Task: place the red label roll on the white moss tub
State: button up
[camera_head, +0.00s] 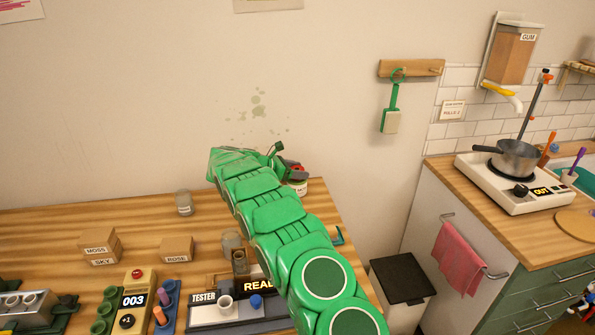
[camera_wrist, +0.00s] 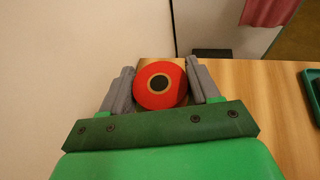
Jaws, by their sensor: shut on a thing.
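My gripper (camera_head: 288,164) is at the far right end of the wooden table, shut on the red label roll (camera_head: 297,168). In the wrist view the roll (camera_wrist: 145,94) shows its red round face and dark centre hole between the two grey fingers (camera_wrist: 160,86). A white tub (camera_head: 299,187) with a small label stands right below the roll in the head view, partly hidden by my green arm. The label is too small to read, and I cannot tell whether roll and tub touch.
A glass jar (camera_head: 184,202) stands at the back left of the table. A dark-lidded bin (camera_head: 402,278) stands right of the table.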

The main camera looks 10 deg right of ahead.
jog(key=o, duration=1.1)
jog(key=shift+f, duration=0.1)
jog(key=shift+c, duration=0.2)
jog(key=shift+a+r, duration=0.35)
jog(key=shift+a, duration=0.05)
jog(key=v, duration=1.1)
jog(key=shift+s+a, duration=0.1)
